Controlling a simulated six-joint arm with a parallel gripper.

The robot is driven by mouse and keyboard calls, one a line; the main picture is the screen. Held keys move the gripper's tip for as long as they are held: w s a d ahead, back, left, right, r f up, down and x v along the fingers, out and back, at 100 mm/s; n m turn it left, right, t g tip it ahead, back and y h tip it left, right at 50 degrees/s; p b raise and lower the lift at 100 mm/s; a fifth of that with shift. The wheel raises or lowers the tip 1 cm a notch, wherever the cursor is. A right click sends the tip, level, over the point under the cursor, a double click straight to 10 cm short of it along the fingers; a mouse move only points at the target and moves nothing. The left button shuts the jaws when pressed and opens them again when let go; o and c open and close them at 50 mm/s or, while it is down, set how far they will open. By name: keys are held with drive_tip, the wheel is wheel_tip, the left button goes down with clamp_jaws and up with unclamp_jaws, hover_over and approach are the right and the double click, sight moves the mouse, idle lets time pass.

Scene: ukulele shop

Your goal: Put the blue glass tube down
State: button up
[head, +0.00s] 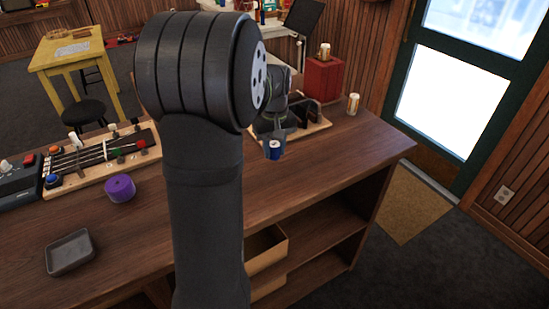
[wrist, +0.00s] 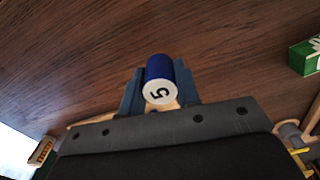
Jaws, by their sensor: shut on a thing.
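The blue glass tube (wrist: 159,72) sits between the two fingers of my gripper (wrist: 160,92) in the wrist view. Its pale end, marked with a dark 5, faces the camera. My gripper is shut on it. In the head view the blue tube (head: 274,150) shows small at the end of my gripper (head: 274,142), over the wooden counter (head: 330,150). I cannot tell whether the tube touches the counter. My arm hides part of the counter's middle in the head view.
A purple roll (head: 120,188), a grey tray (head: 70,252) and a wooden board with strings (head: 100,160) lie left. A pale can (head: 353,104) and a red box (head: 321,78) stand at the back right. The counter's front right is clear. A green box (wrist: 305,56) shows in the wrist view.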

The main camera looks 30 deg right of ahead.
sight(274, 159)
drive_tip(key=shift+f, duration=2)
drive_tip(key=shift+f, duration=0.15)
drive_tip(key=o, duration=1)
drive_tip(key=shift+c, duration=0.2)
wheel_tip(274, 159, up, 12)
drive_tip(key=shift+r, duration=0.2)
